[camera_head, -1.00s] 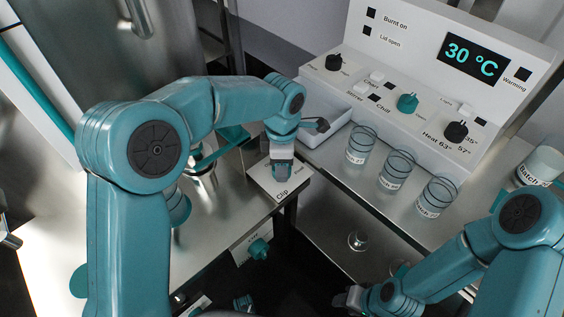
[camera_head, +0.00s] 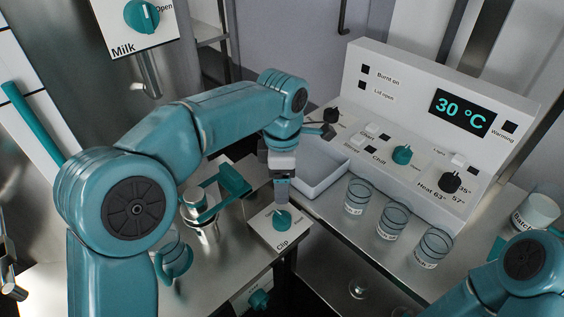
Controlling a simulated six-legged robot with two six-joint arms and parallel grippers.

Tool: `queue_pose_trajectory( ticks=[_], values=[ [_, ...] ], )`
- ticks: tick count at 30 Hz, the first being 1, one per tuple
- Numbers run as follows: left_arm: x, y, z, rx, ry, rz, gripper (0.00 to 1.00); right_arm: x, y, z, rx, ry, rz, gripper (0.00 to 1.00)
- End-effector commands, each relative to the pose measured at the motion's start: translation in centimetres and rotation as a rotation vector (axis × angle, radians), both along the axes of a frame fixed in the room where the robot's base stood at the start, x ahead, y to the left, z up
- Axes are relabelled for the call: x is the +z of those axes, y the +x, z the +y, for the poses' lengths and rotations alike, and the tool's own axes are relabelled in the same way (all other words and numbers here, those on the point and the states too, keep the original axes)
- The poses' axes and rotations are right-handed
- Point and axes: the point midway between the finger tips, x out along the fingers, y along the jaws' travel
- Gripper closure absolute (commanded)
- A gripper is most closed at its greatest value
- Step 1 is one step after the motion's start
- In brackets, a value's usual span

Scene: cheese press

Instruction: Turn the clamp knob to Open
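A white box labelled "Clip" (camera_head: 262,234) stands at the table's corner. A teal knob (camera_head: 282,220) sits on its top. My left gripper (camera_head: 282,197) points down right above this knob, its tips at or very near it. I cannot tell whether they touch or how far apart the fingers are. No knob in view has a label I can read as "Clamp". Another teal knob (camera_head: 402,154) sits on the white control panel (camera_head: 440,100), its label too small to read. Part of my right arm is at the lower right; its gripper is out of view.
Several glass jars (camera_head: 393,221) stand in front of the panel, beside a white tray (camera_head: 318,170). A metal vessel (camera_head: 199,208) with a teal handle stands left of the Clip box. A "Milk" knob (camera_head: 141,15) is at the upper left. Another teal knob (camera_head: 259,299) is below the table edge.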

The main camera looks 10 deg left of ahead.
Motion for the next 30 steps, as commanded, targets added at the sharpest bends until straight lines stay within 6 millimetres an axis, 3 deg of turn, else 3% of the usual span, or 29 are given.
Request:
queue_pose_trajectory(
  ticks=[3, 7, 30],
  values=[
    [2.1, 0.0, 0.0, 0.000, -0.001, 0.000, 0.25, 0.7, 0.0, 0.0, 0.000, 0.000, 0.000, 0.57],
    [2.9, 0.0, 0.0, 0.000, 0.000, 0.000, 0.25, 0.9, 0.0, 0.0, 0.000, 0.000, 0.000, 0.57],
    [3.0, -0.1, 0.0, 0.000, 0.000, 0.001, 0.25, 0.9, 0.0, 0.0, 0.000, 0.000, 0.000, 0.57]
  ],
)
